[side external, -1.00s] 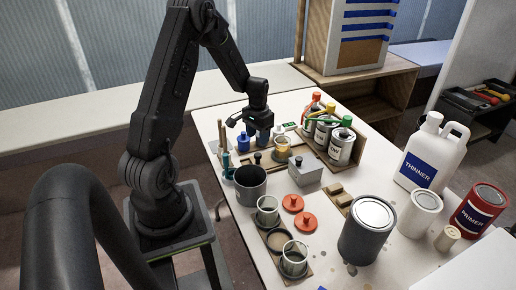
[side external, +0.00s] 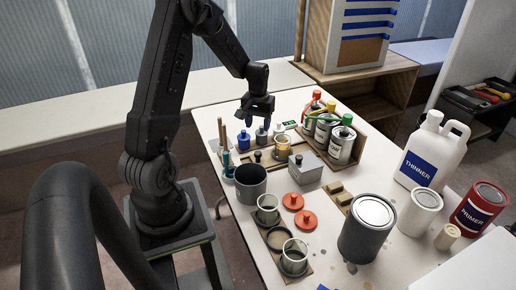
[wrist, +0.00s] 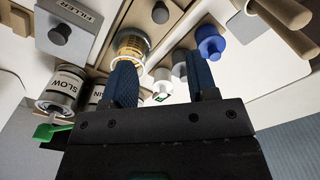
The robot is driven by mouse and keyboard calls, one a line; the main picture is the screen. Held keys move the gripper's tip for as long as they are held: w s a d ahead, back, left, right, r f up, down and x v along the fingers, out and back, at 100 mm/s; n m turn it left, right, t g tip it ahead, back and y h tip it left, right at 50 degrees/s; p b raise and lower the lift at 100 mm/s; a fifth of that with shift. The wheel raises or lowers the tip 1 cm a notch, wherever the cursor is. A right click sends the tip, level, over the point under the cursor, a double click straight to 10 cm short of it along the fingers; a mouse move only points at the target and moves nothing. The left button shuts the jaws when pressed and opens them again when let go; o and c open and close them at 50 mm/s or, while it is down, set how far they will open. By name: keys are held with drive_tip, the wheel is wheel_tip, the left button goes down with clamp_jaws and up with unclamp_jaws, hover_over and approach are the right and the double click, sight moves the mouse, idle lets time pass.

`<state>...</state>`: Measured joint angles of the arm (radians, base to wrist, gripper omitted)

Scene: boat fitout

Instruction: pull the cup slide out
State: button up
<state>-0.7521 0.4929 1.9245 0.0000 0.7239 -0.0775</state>
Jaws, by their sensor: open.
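A cup with amber contents (side external: 282,148) sits on the wooden rack; it also shows in the wrist view (wrist: 131,43). A dark round knob (wrist: 161,12) stands on a wooden strip beside it, and it shows in the side view (side external: 257,156) too. I cannot tell for sure whether this strip is the cup slide. My gripper (side external: 256,117) is above the far part of the rack, pointing down. In the wrist view my gripper (wrist: 162,75) has its two blue fingers apart with nothing held between them. The knob lies beyond the fingertips, untouched.
Small bottles with blue (wrist: 211,41) and white tops stand close below my gripper. A grey lidded FILLER box (side external: 307,168) and labelled cans (side external: 341,147) stand to the right. A dark open pot (side external: 251,184) and orange lids (side external: 305,220) are nearer the camera.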

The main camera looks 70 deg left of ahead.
sight(258, 153)
wheel_tip(258, 153, down, 14)
drive_tip(key=n, duration=0.4)
idle(0.4)
drive_tip(key=shift+r, duration=0.1)
clamp_jaws()
idle(0.3)
